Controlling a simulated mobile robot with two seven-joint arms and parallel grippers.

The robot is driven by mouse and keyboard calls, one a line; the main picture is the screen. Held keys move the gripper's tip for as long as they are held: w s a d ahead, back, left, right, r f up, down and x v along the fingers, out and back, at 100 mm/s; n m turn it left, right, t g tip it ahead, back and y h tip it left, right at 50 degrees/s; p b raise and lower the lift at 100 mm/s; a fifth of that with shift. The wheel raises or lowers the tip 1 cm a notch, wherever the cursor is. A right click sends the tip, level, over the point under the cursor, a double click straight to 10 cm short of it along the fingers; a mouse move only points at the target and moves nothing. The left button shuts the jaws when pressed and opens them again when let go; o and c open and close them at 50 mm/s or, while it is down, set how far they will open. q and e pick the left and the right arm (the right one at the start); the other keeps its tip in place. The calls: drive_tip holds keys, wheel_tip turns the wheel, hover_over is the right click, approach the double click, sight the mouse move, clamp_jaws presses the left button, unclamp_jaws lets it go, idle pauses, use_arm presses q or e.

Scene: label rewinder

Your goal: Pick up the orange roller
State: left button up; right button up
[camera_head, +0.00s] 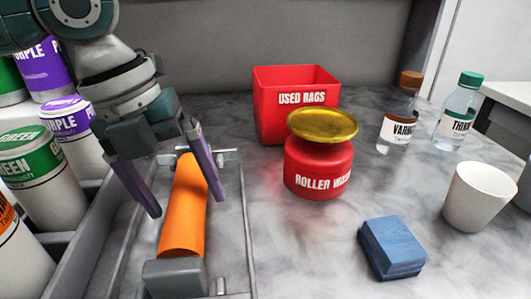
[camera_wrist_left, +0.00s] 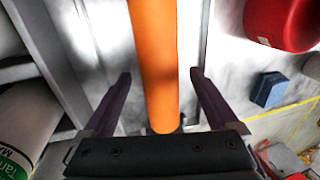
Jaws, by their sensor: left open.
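The orange roller (camera_head: 184,215) lies lengthwise in a grey cradle (camera_head: 175,279) on the left side of the counter. It also shows in the left wrist view (camera_wrist_left: 155,60), running between the two fingers. My left gripper (camera_head: 184,205) is open above the roller, with one purple finger on each side of it. In the left wrist view the left gripper (camera_wrist_left: 160,82) has visible gaps between its fingers and the roller. The fingers do not appear to touch it. My right gripper is not in view.
A red used rags bin (camera_head: 275,120) and a red roller wash can (camera_head: 318,165) with a gold top stand right of the cradle. A blue block (camera_head: 392,247), a white cup (camera_head: 478,197) and two bottles (camera_head: 399,115) are further right. Ink cans (camera_head: 45,175) crowd the left.

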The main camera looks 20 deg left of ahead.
use_arm(q)
drive_tip(key=shift+f, duration=0.35)
clamp_jaws()
idle(0.5)
drive_tip(key=shift+r, duration=0.15)
